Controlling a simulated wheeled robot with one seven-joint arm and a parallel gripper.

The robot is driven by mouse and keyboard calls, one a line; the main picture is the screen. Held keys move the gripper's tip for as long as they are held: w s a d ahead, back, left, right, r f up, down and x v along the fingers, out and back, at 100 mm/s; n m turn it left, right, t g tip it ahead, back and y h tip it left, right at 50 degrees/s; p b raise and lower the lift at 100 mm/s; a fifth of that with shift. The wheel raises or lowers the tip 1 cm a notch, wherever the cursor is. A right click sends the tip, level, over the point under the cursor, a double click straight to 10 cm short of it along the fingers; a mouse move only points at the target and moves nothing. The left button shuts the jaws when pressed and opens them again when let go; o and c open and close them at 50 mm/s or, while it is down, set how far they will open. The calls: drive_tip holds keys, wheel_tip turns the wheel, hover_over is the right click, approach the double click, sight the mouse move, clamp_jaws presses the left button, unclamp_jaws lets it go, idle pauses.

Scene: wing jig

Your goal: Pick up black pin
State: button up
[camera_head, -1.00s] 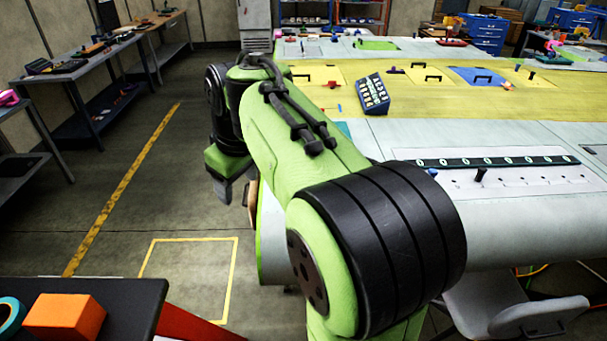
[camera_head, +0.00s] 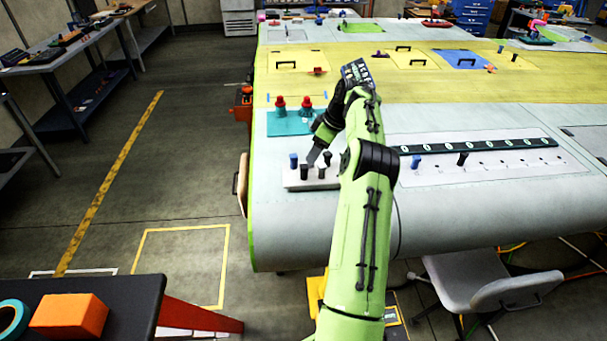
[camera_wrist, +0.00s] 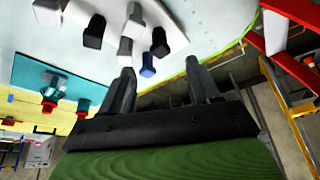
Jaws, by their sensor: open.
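Several black pins stand upright in a white block (camera_head: 298,184) at the panel's near left corner, one of them a black pin (camera_head: 304,172) near its front. A blue pin (camera_head: 293,160) stands at the block's left end. In the wrist view, black pins (camera_wrist: 159,42) and the blue pin (camera_wrist: 148,66) show beyond my fingertips. My gripper (camera_wrist: 162,78) is open, with nothing visible between its fingers. In the head view it is over or close to the block, and my arm hides part of the block's right side.
A teal plate (camera_head: 284,124) with two red-topped parts lies behind the block. A hole strip (camera_head: 500,165) to the right holds another blue pin (camera_head: 416,161) and black pin (camera_head: 462,158). The panel's left edge is close, with open floor beyond.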

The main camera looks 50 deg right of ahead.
sight(307, 167)
drive_tip(key=p+x, duration=0.1)
drive_tip(key=x, duration=0.9)
drive_tip(key=shift+s+d, duration=0.1)
drive_tip(key=c, duration=1.1)
